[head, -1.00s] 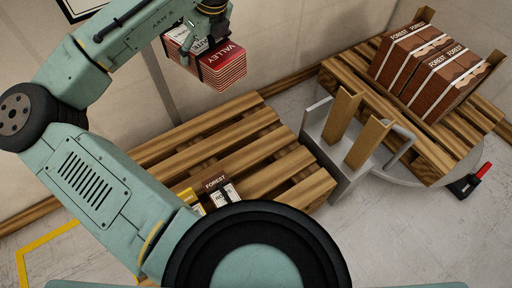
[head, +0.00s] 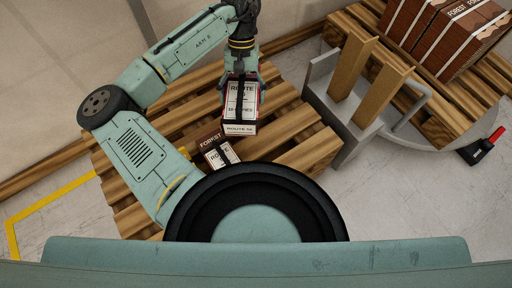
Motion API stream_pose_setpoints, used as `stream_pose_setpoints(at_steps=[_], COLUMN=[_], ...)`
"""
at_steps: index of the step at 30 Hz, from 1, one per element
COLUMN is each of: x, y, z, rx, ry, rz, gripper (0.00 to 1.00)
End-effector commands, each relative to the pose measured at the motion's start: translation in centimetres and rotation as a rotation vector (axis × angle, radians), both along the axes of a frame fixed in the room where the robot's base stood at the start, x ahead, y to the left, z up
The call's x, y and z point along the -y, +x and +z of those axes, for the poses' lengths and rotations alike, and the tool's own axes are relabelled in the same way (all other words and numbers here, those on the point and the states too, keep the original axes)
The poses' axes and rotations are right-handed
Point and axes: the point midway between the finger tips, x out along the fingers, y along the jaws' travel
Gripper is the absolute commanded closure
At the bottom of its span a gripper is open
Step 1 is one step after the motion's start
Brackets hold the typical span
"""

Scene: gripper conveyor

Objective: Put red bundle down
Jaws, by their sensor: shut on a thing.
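My gripper (head: 240,78) is shut on the red bundle (head: 240,108), which hangs below it over the near wooden pallet (head: 181,119). The bundle's face towards me is mostly white with "ROUTE" lettering, and red shows along its edges. I cannot tell whether its underside touches the pallet slats. A brown "FOREST" bundle (head: 209,141) with a white "ROUTE" label lies on the same pallet, just left of and nearer than the held bundle. My own arm base hides part of the pallet's near edge.
A grey stand (head: 349,141) with two upright wooden boards (head: 368,92) stands right of the pallet. Behind it, a second pallet (head: 459,98) carries several brown "FOREST" bundles (head: 457,38). A black object with a red handle (head: 487,146) lies at the right.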

Motion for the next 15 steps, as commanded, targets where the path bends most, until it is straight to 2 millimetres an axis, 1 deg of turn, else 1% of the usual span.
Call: stream_pose_setpoints(at_steps=[1, 3, 6, 10, 15], x=[0.6, 1.4, 2.4, 3.4, 3.8], y=[-0.8, -1.7, -2.8, -3.8, -4.3], z=[-2.0, -3.6, -5.6, -7.1, -8.7], rx=[-0.003, -0.002, 0.0, 0.001, 0.001], ry=[-0.007, -0.007, -0.004, -0.002, 0.003], rz=[0.103, 0.242, 0.408, 0.554, 0.633], gripper=[0.82, 0.82, 0.82, 0.82, 0.82])
